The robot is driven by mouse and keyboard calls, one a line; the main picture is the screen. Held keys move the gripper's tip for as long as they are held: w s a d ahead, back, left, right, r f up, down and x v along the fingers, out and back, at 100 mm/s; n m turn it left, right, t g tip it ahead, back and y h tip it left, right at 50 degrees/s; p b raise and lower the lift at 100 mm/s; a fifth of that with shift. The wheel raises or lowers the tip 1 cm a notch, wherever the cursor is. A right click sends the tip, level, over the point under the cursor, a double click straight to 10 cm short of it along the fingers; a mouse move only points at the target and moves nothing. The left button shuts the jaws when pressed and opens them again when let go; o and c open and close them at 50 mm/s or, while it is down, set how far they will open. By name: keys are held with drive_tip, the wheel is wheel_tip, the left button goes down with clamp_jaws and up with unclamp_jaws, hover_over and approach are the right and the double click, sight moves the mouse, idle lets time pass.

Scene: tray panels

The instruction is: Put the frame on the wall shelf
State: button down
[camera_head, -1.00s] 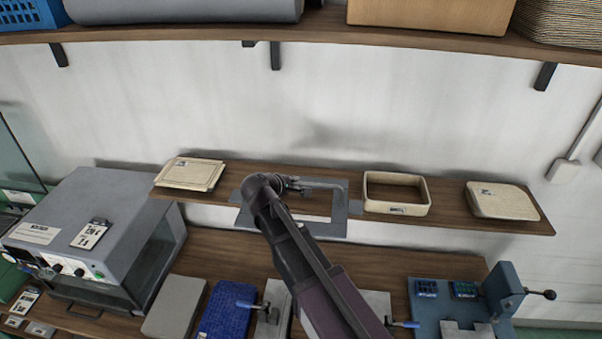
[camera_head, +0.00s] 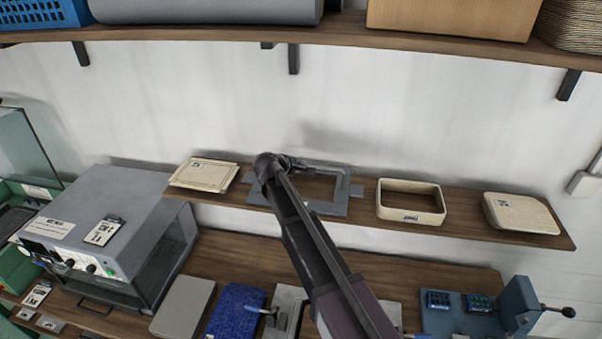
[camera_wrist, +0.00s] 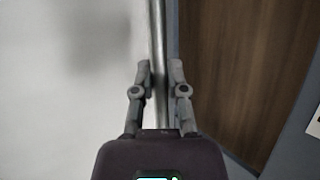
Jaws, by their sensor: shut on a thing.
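The frame (camera_head: 342,200) is a flat grey rectangular metal frame with a tab on each side. In the head view it lies level at the middle of the wall shelf (camera_head: 462,205); I cannot tell whether it touches the board. My gripper (camera_head: 290,162) is at its wall-side bar, partly hidden by my arm. In the wrist view my gripper (camera_wrist: 160,72) is shut on that bar, with white wall on the left. Brown shelf wood shows through the frame's opening, and a wide grey part of the frame (camera_wrist: 298,148) is at lower right.
On the shelf, a flat cream stack (camera_head: 204,175) sits left of the frame; an open cream tray (camera_head: 411,216) and a closed cream case (camera_head: 521,214) sit right. An upper shelf (camera_head: 340,35) runs above. A grey machine (camera_head: 115,235) stands on the bench below.

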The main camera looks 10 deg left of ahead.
drive_tip(key=f+b, duration=0.1)
drive_tip(key=w+f+b, duration=0.1)
drive_tip(key=f+b, duration=0.1)
drive_tip(key=shift+w+a+f+b, duration=0.15)
drive_tip(key=shift+a+f+b, duration=0.1)
drive_tip(key=shift+f+b, duration=0.1)
drive_tip(key=shift+f, duration=0.1)
idle(0.6)
drive_tip(key=c, duration=0.7)
unclamp_jaws()
